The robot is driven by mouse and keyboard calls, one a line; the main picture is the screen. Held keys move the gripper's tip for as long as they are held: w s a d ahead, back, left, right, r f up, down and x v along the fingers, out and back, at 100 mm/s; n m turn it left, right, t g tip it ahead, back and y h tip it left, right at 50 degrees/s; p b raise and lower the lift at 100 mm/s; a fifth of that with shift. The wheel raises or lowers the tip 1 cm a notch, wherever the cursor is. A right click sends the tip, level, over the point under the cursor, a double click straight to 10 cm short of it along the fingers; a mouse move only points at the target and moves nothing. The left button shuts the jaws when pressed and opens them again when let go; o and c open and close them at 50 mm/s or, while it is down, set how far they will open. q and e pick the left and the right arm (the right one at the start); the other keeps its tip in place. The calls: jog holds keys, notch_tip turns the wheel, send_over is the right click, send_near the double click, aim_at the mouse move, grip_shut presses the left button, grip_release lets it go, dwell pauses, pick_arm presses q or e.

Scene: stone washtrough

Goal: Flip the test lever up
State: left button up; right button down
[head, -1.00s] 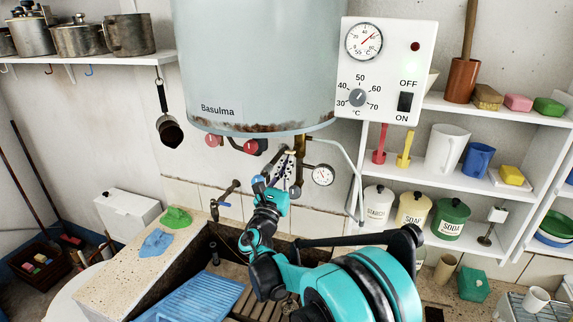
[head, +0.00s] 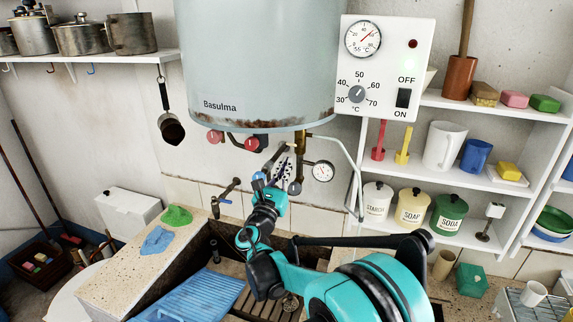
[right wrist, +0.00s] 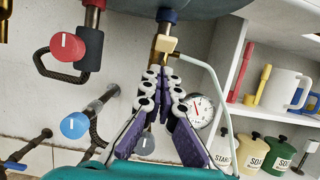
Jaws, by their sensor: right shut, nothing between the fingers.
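My right gripper (head: 284,160) is raised under the boiler, and its fingers are shut and empty. In the right wrist view its fingertips (right wrist: 161,72) appear just below a brass fitting (right wrist: 165,45) on a pipe with a blue collar under the boiler. The brass pipe also shows in the head view (head: 300,147), just right of the fingers. I cannot pick out the test lever for certain; the fingers cover part of the fitting. Whether they touch it I cannot tell. My left gripper is out of view.
The boiler (head: 258,60) hangs above the gripper. A round gauge (head: 323,171) and a pale bent pipe (head: 350,165) lie close on the right. Red knobs (right wrist: 67,47) and a blue knob (right wrist: 74,125) are on the left. The stone trough (head: 115,285) is below.

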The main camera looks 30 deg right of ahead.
jog(key=r+v, duration=0.1)
jog(key=v, duration=0.9)
jog(key=s+f+m+g+y+b, duration=0.35)
jog(key=s+f+m, duration=0.25)
jog(key=f+m, duration=0.3)
jog(key=s+f+m+g+y+b, duration=0.3)
jog(key=s+f+m+y, duration=0.3)
jog(key=f, duration=0.6)
pick_arm(q)
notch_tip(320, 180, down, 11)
jog(key=b, duration=0.3)
jog(key=shift+b, duration=0.35)
pick_arm(e)
jog(key=s+a+f+m+y, duration=0.7)
jog(key=s+a+f+m, duration=0.2)
jog(key=a, duration=0.4)
jog(key=shift+s+a+f+m+g, duration=0.35)
jog(key=shift+f+m, duration=0.15)
jog(key=shift+m, duration=0.5)
